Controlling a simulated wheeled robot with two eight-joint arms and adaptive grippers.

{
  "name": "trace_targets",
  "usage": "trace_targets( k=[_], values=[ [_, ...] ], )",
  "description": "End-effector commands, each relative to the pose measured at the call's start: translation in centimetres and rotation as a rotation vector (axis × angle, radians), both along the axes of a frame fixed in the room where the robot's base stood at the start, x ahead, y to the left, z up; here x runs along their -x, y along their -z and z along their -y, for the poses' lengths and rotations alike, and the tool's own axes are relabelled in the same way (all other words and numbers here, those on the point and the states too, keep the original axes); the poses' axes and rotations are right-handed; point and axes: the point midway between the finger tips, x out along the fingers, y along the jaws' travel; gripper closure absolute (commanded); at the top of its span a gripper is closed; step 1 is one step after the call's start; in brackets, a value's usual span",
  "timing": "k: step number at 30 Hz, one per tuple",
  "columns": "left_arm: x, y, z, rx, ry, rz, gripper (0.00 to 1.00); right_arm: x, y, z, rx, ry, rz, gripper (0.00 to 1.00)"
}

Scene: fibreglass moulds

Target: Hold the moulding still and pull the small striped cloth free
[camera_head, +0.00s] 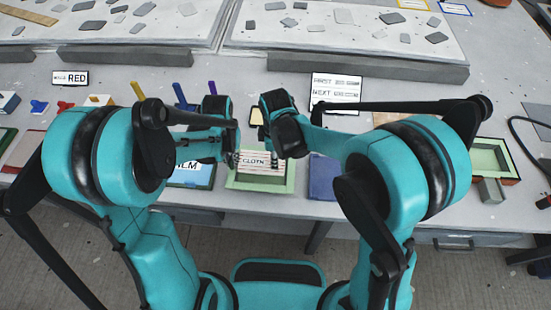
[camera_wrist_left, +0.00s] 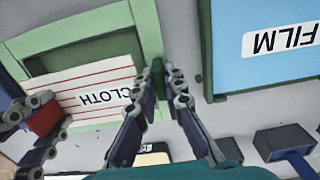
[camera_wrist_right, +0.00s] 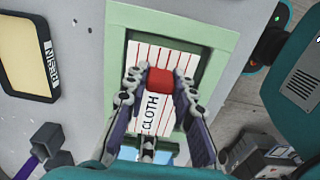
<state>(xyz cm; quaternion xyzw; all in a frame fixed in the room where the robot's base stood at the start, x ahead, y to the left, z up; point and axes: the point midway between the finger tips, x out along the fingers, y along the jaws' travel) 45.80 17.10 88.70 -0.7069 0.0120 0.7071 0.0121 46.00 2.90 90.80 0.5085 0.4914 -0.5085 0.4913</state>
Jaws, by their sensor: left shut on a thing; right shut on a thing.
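The light green moulding (camera_head: 262,185) is a rectangular tray on the table in front of me. The white, red-striped cloth (camera_head: 250,160), marked CLOTH, lies in it; it also shows in the right wrist view (camera_wrist_right: 163,55). My left gripper (camera_wrist_left: 167,78) is shut on the moulding at a dark green part (camera_wrist_left: 158,90) of its side. My right gripper (camera_wrist_right: 160,76) is shut on the red tab (camera_wrist_right: 159,82) at the cloth's edge. The red tab and right fingers also show in the left wrist view (camera_wrist_left: 46,118). The cloth's underside is hidden.
A yellow RESIN panel (camera_wrist_right: 30,50) lies close by. A sign (camera_head: 336,92) stands behind. Another green tray (camera_head: 490,155) sits far right.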

Motion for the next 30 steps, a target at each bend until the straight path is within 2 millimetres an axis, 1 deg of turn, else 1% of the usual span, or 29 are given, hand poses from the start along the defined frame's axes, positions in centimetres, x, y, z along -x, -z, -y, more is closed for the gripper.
trace_targets(
  k=[14, 30],
  values=[
    [0.0, 0.0, 0.0, 0.0, 0.0, 0.0, 1.0, 0.0, -0.4, 0.0, 0.0, 0.0, 0.0, 1.0],
    [0.0, 0.0, 0.1, 0.001, 0.001, 0.0, 1.0, 0.0, -3.8, -0.1, -0.002, -0.001, 0.0, 1.0]
  ],
)
